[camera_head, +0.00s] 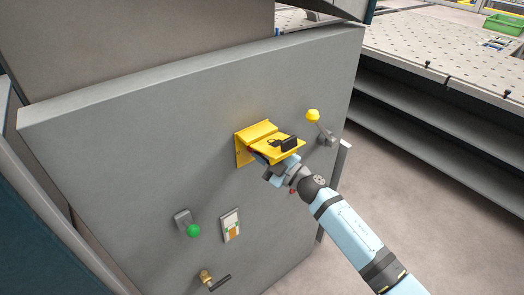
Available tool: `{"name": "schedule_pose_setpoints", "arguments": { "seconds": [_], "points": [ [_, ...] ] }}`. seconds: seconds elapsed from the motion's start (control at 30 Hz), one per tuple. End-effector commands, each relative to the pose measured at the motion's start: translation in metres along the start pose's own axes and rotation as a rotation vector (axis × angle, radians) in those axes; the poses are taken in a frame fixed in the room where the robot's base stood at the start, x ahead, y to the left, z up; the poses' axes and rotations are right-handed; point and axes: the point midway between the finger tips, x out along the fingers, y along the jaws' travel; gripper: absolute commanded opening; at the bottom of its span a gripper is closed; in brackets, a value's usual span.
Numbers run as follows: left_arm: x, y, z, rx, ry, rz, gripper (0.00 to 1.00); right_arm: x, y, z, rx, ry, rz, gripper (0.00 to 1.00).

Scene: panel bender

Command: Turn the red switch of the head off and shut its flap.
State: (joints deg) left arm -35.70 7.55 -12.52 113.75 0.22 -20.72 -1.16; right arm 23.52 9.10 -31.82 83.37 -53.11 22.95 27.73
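A yellow housing (243,150) is fixed to the grey front panel, and its yellow flap (277,145) stands out toward me, raised. A black handle (289,144) sits on the flap's outer end. My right arm comes in from the lower right, and my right gripper (265,165) is under the flap, close to the housing. The flap hides its fingertips, so I cannot tell whether they are open, shut or touching anything. The red switch is not clearly visible; the flap and gripper cover that spot. My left gripper is not in view.
A yellow-knobbed lever (313,116) is right of the flap. A perforated table with shelves (440,120) stands at right; floor between is clear.

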Motion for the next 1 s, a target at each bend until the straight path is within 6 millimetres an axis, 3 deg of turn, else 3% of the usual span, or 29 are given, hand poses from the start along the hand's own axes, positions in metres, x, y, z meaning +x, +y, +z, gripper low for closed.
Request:
{"name": "schedule_pose_setpoints", "arguments": {
  "seconds": [0.6,0.63,0.73,1.0],
  "points": [
    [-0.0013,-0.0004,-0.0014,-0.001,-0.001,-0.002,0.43,-0.0001,-0.0004,0.0001,-0.047,0.000,-0.020,0.00],
    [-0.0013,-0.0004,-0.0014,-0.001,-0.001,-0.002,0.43,-0.0001,-0.0004,0.0001,-0.047,0.000,-0.020,0.19],
    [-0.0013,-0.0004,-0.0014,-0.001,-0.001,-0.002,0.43,-0.0001,-0.0004,0.0001,-0.046,0.000,-0.020,0.40],
    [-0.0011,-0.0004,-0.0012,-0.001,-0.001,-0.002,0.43,-0.0008,-0.0003,0.0001,-0.046,0.000,-0.019,0.40]
  ]
}}
